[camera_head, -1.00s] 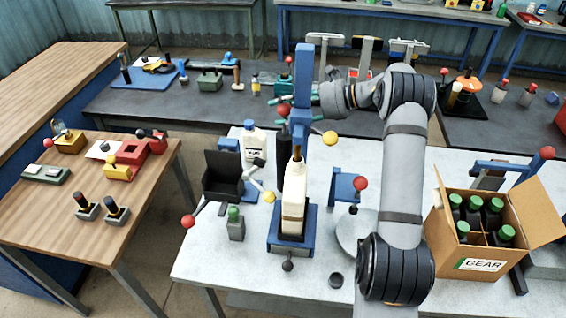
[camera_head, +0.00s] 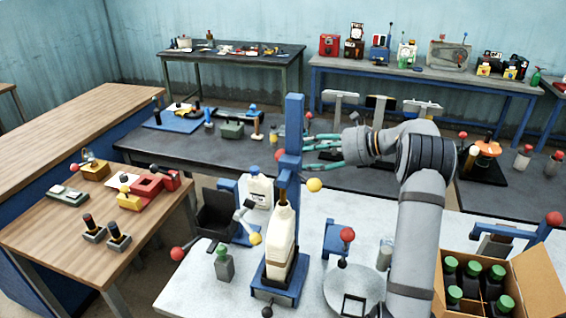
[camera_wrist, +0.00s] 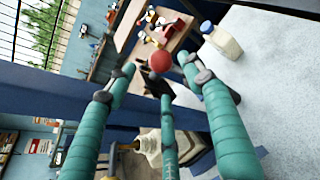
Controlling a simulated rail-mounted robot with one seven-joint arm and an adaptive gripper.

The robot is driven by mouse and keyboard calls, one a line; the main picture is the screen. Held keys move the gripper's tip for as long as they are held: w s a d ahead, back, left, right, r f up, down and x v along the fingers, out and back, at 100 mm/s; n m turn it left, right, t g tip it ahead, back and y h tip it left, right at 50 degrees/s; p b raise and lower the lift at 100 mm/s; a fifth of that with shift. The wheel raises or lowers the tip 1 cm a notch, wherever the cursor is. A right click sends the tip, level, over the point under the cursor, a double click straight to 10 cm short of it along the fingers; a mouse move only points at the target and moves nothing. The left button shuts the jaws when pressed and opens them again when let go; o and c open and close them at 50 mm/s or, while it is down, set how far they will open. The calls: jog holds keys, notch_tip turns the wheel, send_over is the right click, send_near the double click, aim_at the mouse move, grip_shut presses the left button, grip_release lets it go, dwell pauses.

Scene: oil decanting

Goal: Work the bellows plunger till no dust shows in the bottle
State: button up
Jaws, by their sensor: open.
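A tall cream bottle (camera_head: 281,243) stands upright in a blue stand (camera_head: 290,291) on the pale bench, under a blue post (camera_head: 293,125). A red ball knob (camera_head: 281,155) shows just left of the post. I cannot tell for sure which part is the bellows plunger, nor whether dust is in the bottle. My gripper (camera_head: 312,152) is open with teal fingers just right of the post. In the wrist view the red ball (camera_wrist: 160,61) appears between the fingertips; contact is not visible. The bottle (camera_wrist: 152,148) is partly hidden behind a finger.
A white jug with a blue cap (camera_head: 259,190) stands behind the bottle. A small green-capped bottle (camera_head: 223,264) and a black box (camera_head: 214,216) are to the left. An open carton (camera_head: 535,295) of green-capped bottles is at right. A yellow ball (camera_head: 314,185) juts out right of the post.

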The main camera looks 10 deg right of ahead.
jog(key=p+x, duration=0.3)
jog(key=x, duration=0.5)
jog(key=shift+w+a, duration=0.2)
jog(key=shift+w, duration=0.05)
jog(key=shift+s+d, duration=0.1)
jog(key=shift+d, duration=0.05)
jog(key=c, duration=1.2)
grip_shut()
